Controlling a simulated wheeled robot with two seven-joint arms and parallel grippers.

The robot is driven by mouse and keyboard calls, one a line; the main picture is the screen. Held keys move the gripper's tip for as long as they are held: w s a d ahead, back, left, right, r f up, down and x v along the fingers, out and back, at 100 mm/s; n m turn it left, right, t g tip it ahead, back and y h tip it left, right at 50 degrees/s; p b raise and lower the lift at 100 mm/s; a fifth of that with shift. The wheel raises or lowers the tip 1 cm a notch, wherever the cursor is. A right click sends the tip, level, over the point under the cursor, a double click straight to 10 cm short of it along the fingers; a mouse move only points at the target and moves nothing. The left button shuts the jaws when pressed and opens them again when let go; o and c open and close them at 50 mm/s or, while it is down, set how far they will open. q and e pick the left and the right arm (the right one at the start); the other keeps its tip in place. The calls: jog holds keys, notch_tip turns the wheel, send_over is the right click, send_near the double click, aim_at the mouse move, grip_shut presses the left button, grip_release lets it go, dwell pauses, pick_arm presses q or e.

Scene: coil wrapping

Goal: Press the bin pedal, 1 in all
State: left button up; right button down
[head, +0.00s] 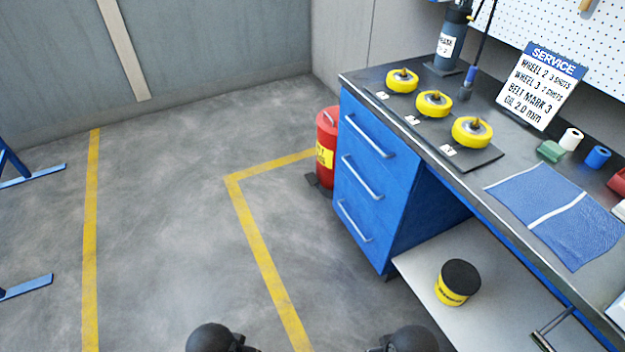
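A red bin (327,150) with a yellow label stands on the floor in the head view, beside the left end of the blue drawer cabinet. Its lid looks closed. A dark flat piece (313,182) sticks out at the foot of the bin on its left side and looks like the pedal. Part of the bin's right side is hidden by the cabinet. Only dark rounded parts of my own arms show at the bottom edge, well apart from the bin. Neither gripper's fingers can be seen.
The blue cabinet (370,175) and bench top (455,178) fill the right side. Yellow wheels (434,103), a service sign (540,88) and a blue cloth (560,212) are on top. A yellow-black tub (458,283) sits on a lower shelf. Floor (190,220) left of the bin is clear.

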pick_arm(q)
grip_shut()
dwell(0.6)
dwell(0.3)
dwell(0.6)
